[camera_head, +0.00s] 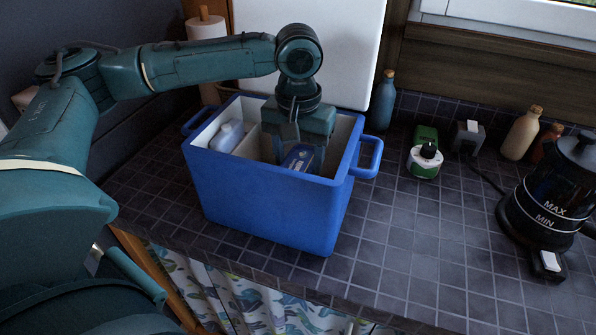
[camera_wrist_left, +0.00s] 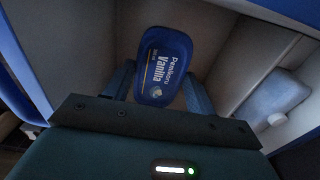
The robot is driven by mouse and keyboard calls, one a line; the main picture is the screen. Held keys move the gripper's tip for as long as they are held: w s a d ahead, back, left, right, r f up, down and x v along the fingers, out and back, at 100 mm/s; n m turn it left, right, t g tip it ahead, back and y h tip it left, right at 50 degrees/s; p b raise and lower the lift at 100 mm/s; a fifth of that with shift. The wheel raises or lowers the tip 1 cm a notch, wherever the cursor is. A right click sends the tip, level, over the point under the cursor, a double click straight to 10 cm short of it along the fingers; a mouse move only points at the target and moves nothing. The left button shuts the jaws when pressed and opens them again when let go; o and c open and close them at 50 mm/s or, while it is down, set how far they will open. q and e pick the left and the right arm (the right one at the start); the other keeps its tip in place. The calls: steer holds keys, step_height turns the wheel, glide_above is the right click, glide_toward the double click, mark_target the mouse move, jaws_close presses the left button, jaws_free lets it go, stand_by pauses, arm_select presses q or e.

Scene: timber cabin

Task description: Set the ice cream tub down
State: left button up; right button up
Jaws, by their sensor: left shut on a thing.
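The ice cream tub (camera_wrist_left: 163,68) is dark blue with a "Vanilla" label. In the head view the tub (camera_head: 300,157) is inside the blue cooler box (camera_head: 262,207), in the right-hand part. My left gripper (camera_head: 298,150) reaches down into the box from above and is shut on the tub. In the left wrist view the gripper's fingers (camera_wrist_left: 160,88) stand on both sides of the tub. I cannot tell whether the tub touches the box floor. My right gripper is not in view.
A pale container (camera_head: 228,135) lies in the box's left compartment, behind a divider. The box stands on a dark tiled counter (camera_head: 400,250).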

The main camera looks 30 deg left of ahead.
mark_target(299, 164)
arm_select(q)
step_height(299, 164, down, 3)
steer(key=shift+f, duration=0.15)
steer(key=shift+f, duration=0.1)
steer(key=o, duration=1.1)
steer(key=r, duration=1.2)
steer(key=shift+s+d+r, duration=0.1)
steer(key=shift+s, duration=0.1)
